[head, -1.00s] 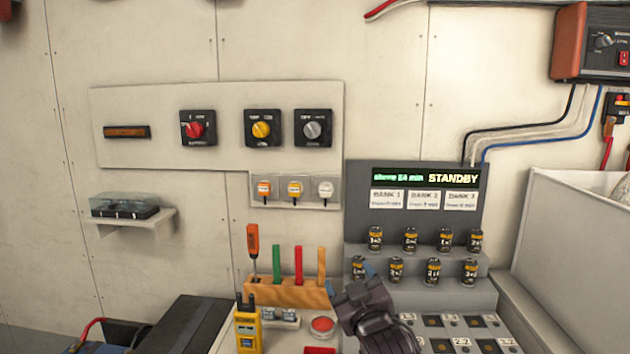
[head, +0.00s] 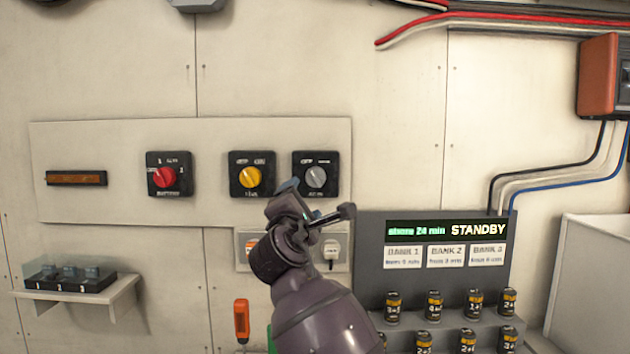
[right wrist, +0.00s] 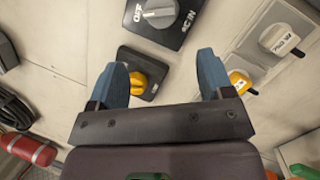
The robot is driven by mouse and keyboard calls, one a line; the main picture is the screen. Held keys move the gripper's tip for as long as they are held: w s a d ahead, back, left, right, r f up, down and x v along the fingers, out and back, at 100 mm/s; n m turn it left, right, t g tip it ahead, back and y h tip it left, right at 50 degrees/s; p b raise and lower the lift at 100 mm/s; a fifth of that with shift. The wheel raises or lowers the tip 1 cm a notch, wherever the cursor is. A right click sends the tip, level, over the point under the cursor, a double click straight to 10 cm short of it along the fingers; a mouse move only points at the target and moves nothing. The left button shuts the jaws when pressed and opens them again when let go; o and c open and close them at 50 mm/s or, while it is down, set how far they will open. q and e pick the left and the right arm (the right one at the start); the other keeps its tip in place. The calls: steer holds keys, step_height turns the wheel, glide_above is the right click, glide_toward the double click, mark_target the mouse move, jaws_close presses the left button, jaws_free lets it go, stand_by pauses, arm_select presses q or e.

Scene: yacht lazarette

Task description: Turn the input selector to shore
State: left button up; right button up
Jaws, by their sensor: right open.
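Three rotary switches sit on the pale wall panel: a red-knob switch (head: 163,177), a yellow-knob switch (head: 252,174) and a grey-knob switch (head: 316,176). My right gripper (head: 318,198) is open and empty, just below the grey-knob switch in the head view. In the right wrist view, my right gripper (right wrist: 163,64) has the yellow knob (right wrist: 142,80) showing between its fingers, and the grey knob (right wrist: 158,14) ahead near the top edge. Contact with either is not visible. My left gripper is not in view.
A grey display unit (head: 375,225) reads "shore 24 min STANDBY", with several battery-like cylinders in front. A small shelf (head: 100,295) holds a clear-covered box at left.

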mark_target(315, 180)
steer(key=shift+n+h, duration=0.4)
steer(key=shift+n, duration=0.3)
steer(key=x, duration=0.6)
steer(key=d+b+x, duration=0.1)
steer(key=x, duration=0.1)
steer(key=shift+w+r, duration=0.2)
steer(key=shift+w, duration=0.05)
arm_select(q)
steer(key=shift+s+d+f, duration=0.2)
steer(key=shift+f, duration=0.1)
arm_select(e)
steer(key=shift+w+d+r, duration=0.15)
steer(key=shift+w+r, duration=0.05)
steer(key=shift+w, duration=0.35)
steer(key=c, duration=0.9)
